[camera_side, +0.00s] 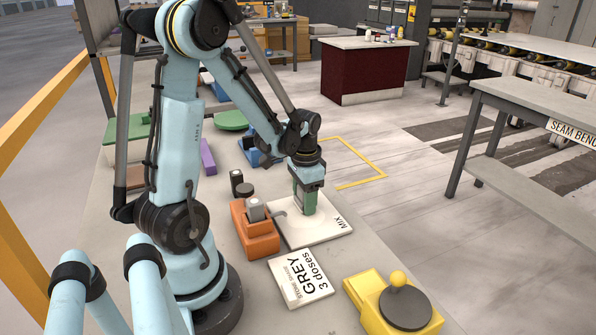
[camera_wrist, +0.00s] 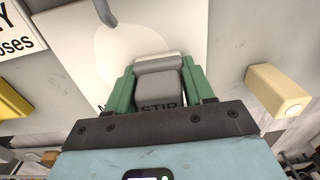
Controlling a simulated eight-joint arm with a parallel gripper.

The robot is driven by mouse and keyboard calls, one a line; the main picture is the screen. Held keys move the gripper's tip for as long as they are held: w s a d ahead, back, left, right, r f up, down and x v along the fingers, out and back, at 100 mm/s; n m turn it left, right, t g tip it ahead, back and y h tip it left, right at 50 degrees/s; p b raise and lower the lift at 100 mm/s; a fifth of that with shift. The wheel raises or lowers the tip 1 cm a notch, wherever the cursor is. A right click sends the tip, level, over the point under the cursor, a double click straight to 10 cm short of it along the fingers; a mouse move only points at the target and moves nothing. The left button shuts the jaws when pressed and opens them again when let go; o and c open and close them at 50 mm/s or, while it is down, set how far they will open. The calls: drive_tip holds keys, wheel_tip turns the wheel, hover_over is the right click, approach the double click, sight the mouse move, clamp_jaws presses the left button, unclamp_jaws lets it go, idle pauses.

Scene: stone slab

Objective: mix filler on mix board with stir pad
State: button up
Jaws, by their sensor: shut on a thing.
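The white mix board (camera_side: 325,233), marked MIX, lies flat on the slab below my gripper. My gripper (camera_side: 304,203) has green fingers and points down over the board. In the wrist view the fingers (camera_wrist: 158,88) are shut on the grey stir pad (camera_wrist: 158,82), which is lettered STIR. Whether the pad touches the board cannot be told. In the side view the fingers largely hide the pad.
An orange block (camera_side: 255,235) with a grey knob stands close left of the board. A GREY 3 doses sign (camera_side: 300,280) lies in front. A yellow unit with a dark disc (camera_side: 405,308) is front right. A cream block (camera_wrist: 280,92) lies right in the wrist view.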

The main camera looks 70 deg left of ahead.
sight(305, 228)
drive_tip(key=shift+s+d, duration=0.1)
drive_tip(key=shift+d, duration=3.1)
drive_tip(key=shift+s+a, duration=0.2)
drive_tip(key=shift+a, duration=0.75)
drive_tip(key=shift+s+a, duration=0.15)
drive_tip(key=shift+a, duration=0.75)
drive_tip(key=shift+s+a, duration=0.15)
drive_tip(key=shift+a, duration=0.7)
drive_tip(key=shift+s+a, duration=0.15)
drive_tip(key=shift+a, duration=0.7)
drive_tip(key=shift+d+f, duration=0.15)
drive_tip(key=shift+d, duration=3.5)
drive_tip(key=shift+s+a+r, duration=0.15)
drive_tip(key=shift+a, duration=0.8)
drive_tip(key=shift+s+a+r, duration=0.1)
drive_tip(key=shift+s+a, duration=0.05)
drive_tip(key=shift+a, duration=0.75)
drive_tip(key=shift+s+a+f, duration=0.1)
drive_tip(key=shift+s+a, duration=0.1)
drive_tip(key=shift+a, duration=0.7)
drive_tip(key=shift+s+a+f, duration=0.1)
drive_tip(key=shift+s+a, duration=0.1)
drive_tip(key=shift+a, duration=0.7)
drive_tip(key=shift+d+r, duration=0.1)
drive_tip(key=shift+d, duration=3.6)
